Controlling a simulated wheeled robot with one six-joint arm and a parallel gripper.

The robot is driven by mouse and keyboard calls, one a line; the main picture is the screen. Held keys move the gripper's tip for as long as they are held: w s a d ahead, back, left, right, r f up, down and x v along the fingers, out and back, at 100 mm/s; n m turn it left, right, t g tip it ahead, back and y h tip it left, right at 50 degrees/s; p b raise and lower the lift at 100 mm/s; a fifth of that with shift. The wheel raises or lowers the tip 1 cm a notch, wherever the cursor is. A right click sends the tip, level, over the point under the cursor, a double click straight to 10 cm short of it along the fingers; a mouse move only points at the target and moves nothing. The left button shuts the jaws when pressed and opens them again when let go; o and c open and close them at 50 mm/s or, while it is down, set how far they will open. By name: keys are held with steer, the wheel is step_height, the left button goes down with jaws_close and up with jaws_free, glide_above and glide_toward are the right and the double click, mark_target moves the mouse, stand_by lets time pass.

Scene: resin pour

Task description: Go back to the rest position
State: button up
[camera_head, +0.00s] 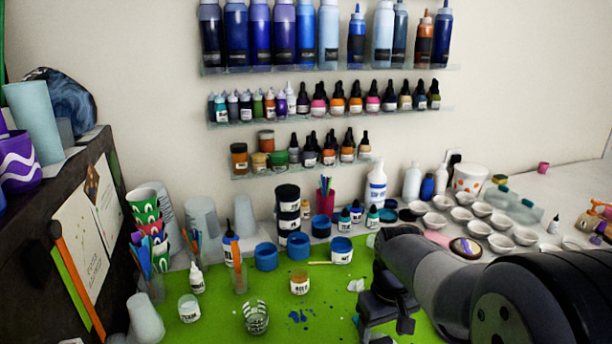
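My gripper (384,322) hangs over the right part of the green mat (330,312), at the end of my grey and black arm, which reaches in from the lower right. Its two dark fingers look apart, with green mat showing between them and nothing seen held. A labelled cup of amber liquid (299,282) and a clear striped cup (256,318) stand on the mat to the left of my gripper, apart from it. The mat area behind my arm is hidden.
Blue tubs (266,256) and a stack of dark jars (288,213) stand behind the mat. White bowls (481,228) fill the right back. A dark cabinet (60,230) is at the left. Bottle shelves (330,70) line the wall. Blue spots (298,315) mark the mat.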

steer(key=shift+r, duration=0.55)
